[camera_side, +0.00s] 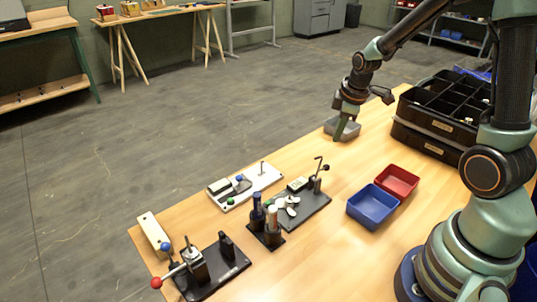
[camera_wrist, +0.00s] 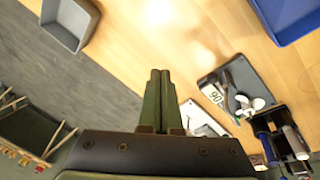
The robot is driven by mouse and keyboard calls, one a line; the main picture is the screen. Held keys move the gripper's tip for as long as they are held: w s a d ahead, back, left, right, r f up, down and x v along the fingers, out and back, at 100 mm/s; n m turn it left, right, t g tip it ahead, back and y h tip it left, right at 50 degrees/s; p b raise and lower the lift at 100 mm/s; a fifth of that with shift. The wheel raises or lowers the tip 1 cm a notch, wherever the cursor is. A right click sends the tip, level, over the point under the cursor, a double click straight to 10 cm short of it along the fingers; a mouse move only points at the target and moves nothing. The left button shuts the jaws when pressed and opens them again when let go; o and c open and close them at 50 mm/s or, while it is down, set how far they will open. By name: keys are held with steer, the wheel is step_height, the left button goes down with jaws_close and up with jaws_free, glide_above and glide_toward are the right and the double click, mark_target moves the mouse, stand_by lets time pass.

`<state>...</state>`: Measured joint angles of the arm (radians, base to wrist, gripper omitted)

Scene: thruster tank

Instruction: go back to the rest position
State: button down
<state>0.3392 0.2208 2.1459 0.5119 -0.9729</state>
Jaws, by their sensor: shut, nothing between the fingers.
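My gripper (camera_side: 341,131) is at the far edge of the wooden table, in front of a grey tray in the side view. In the wrist view my gripper (camera_wrist: 159,76) has its two green fingers together, with nothing between them. The fingertips point over bare wood in that view. The grey tray (camera_wrist: 61,37) lies at the upper left of the wrist view, apart from the fingers. My arm reaches out from the right side of the side view.
A blue bin (camera_side: 373,206) and a red bin (camera_side: 397,181) stand mid-table. A black compartment crate (camera_side: 432,121) stands at right. Fixtures are nearer: a white plate (camera_side: 240,196), a black plate (camera_side: 309,208), a bottle holder (camera_side: 267,237) and a lever clamp (camera_side: 205,272).

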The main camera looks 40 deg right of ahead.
steer(key=s+a+r+m+t+y, duration=0.1)
steer(key=s+a+r+m+t, duration=0.1)
steer(key=s+a+r+m, duration=0.5)
steer(key=s+a+r, duration=0.2)
steer(key=a+r, duration=0.4)
steer(key=r, duration=0.1)
steer(key=shift+s+a+r+t, duration=0.2)
steer(key=shift+s+r+t, duration=0.1)
steer(key=shift+t, duration=0.1)
